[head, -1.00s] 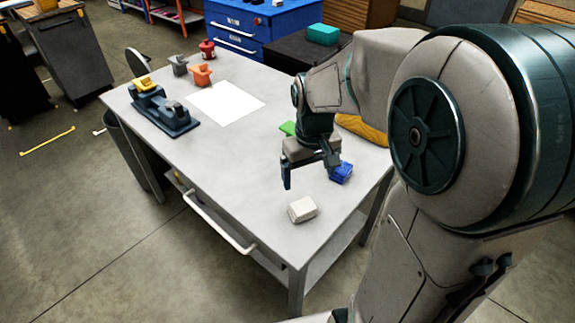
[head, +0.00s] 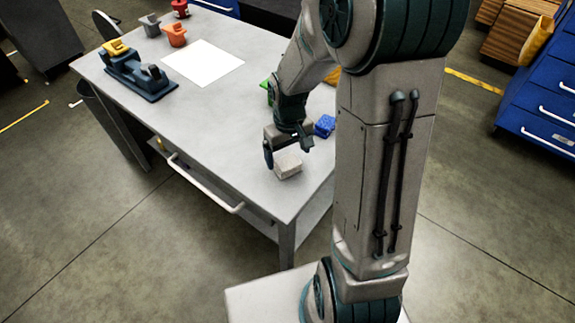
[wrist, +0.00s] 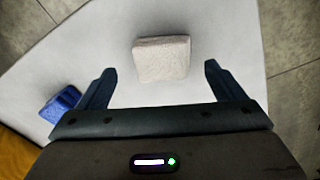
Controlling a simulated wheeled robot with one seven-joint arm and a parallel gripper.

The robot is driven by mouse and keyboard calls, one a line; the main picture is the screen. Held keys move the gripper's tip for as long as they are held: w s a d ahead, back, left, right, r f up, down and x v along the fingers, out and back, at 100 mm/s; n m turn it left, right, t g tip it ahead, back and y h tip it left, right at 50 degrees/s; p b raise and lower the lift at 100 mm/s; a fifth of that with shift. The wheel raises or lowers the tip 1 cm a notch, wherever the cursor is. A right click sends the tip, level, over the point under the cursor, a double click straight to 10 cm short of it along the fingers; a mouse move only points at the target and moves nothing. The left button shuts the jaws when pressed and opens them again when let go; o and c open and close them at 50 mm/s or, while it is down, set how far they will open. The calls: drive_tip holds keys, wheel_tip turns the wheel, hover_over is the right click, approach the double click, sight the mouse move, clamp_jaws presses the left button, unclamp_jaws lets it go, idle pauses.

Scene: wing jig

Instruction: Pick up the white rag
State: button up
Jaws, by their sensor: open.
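The white rag (head: 288,163) is a small folded block lying near the front corner of the grey table. In the wrist view the rag (wrist: 162,59) lies ahead of the fingertips, between their lines and a little right of centre. My gripper (head: 288,154) is open and empty, just above and behind the rag in the head view. In the wrist view my gripper (wrist: 158,72) has its two dark fingers spread wider than the rag, with no visible contact.
A blue folded rag (head: 325,125) lies close to my gripper; it also shows at left in the wrist view (wrist: 60,103). A green item (head: 265,84) is partly hidden by my arm. A white sheet (head: 203,63) and a dark blue vise-like fixture (head: 140,76) sit farther back. The table's front left is clear.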

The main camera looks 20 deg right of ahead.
sight(287, 162)
drive_tip(key=f, duration=0.4)
drive_tip(key=shift+s+a, duration=0.1)
drive_tip(key=shift+a, duration=0.15)
drive_tip(key=c, duration=1.1)
drive_tip(key=shift+c, duration=0.2)
drive_tip(key=shift+r, duration=0.15)
drive_tip(key=shift+r, duration=0.55)
wheel_tip(287, 162, up, 3)
drive_tip(key=shift+f, duration=0.1)
drive_tip(key=s+d+r, duration=0.1)
drive_tip(key=s+r, duration=0.6)
drive_tip(key=s, duration=0.4)
drive_tip(key=shift+s, duration=0.35)
